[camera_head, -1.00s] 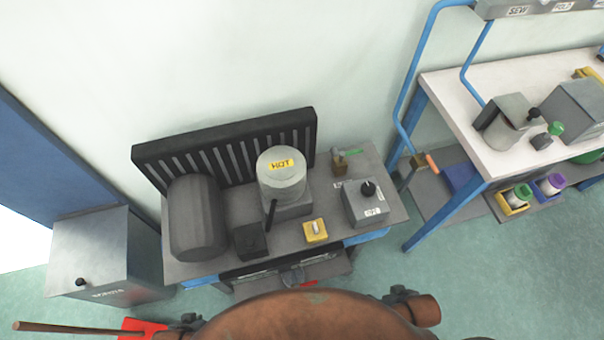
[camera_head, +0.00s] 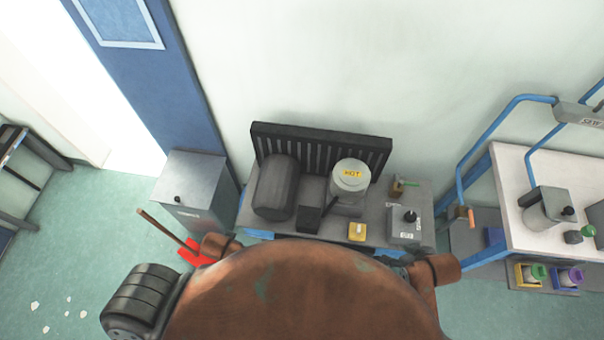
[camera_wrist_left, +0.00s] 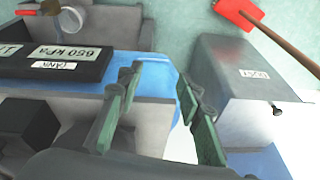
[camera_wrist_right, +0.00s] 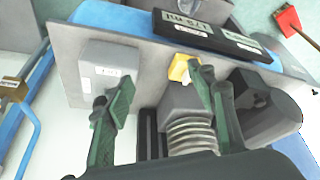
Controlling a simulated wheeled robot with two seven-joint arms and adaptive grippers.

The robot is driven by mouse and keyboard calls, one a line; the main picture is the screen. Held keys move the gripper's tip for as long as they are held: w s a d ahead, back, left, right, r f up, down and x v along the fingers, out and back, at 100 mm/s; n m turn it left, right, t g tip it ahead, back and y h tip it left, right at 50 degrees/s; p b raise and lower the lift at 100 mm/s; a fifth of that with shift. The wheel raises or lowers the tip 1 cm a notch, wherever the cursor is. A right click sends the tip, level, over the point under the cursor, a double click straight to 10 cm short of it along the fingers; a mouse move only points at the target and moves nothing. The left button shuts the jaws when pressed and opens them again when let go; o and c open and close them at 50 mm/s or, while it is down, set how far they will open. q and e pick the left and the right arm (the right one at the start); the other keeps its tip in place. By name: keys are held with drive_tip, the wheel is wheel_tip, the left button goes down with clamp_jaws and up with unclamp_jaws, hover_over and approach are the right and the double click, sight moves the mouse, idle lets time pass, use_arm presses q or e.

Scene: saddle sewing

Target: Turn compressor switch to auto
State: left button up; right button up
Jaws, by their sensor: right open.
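The compressor stands on a grey bench with a dark tank (camera_head: 276,188), a ribbed black panel (camera_head: 320,150) and a pale cylinder marked HOT (camera_head: 350,180). On its right is a grey switch box (camera_head: 405,228) with a black knob (camera_head: 410,216); its small labels are unreadable. In front is a yellow box (camera_head: 357,231) with a pale top. My right gripper (camera_wrist_right: 160,108) is open and empty above the bench, its fingers in front of the grey box (camera_wrist_right: 105,62) and yellow box (camera_wrist_right: 180,66). My left gripper (camera_wrist_left: 157,115) is open and empty near the bench's end.
A grey metal bin (camera_head: 197,190) stands left of the bench, with a red dustpan (camera_head: 193,252) before it. A white-topped table (camera_head: 515,185) is at right. White scraps (camera_head: 68,312) lie on the open floor at left. My orange body hides the bench's front.

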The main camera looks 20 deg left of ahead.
drive_tip(key=w+a+n+g, duration=0.1)
drive_tip(key=w+a+n, duration=0.5)
drive_tip(key=a+n, duration=0.1)
use_arm(q)
drive_tip(key=s+d+f+g, duration=0.1)
drive_tip(key=s+f, duration=0.3)
drive_tip(key=f, duration=0.6)
drive_tip(key=s+f, duration=0.3)
drive_tip(key=f, duration=0.8)
use_arm(e)
wheel_tip(320, 180, up, 2)
drive_tip(key=n+g+h, duration=0.3)
drive_tip(key=n, duration=0.5)
hover_over(412, 216)
drive_tip(key=shift+a+r, duration=0.1)
drive_tip(key=shift+r, duration=0.05)
use_arm(q)
drive_tip(key=s+f+m+g, duration=0.1)
drive_tip(key=s+f, duration=1.1)
drive_tip(key=s, duration=0.4)
drive_tip(key=shift+b, duration=0.4)
use_arm(e)
wheel_tip(412, 216, down, 8)
drive_tip(key=shift+w+r, duration=0.1)
drive_tip(key=shift+r, duration=0.1)
drive_tip(key=shift+c, duration=0.4)
drive_tip(key=c, duration=1.1)
